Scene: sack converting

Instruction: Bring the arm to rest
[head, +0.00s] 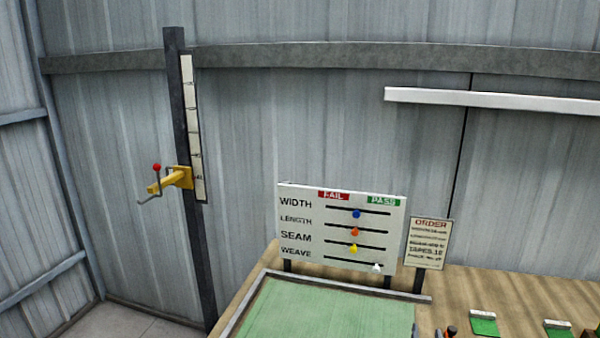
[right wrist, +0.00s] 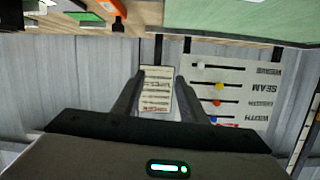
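My right gripper (right wrist: 160,76) shows in the right wrist view. Its two dark fingers are apart with nothing held between them. The order sign (right wrist: 155,91) shows behind the gap, and the slider board (right wrist: 240,75) stands beside it; this view is upside down. I cannot make out the right gripper for sure in the head view. My left gripper is in neither view. In the head view the slider board (head: 340,228) has blue, orange and yellow knobs near mid-slot, and a white knob at the right end of the weave slot.
A green mat (head: 325,312) with a grey rim lies on the wooden table (head: 520,288). Green-and-white pieces (head: 484,324) lie at the right. A dark post with a scale (head: 193,125) carries a yellow bracket (head: 178,178) with a red-knobbed lever. Metal walls stand behind.

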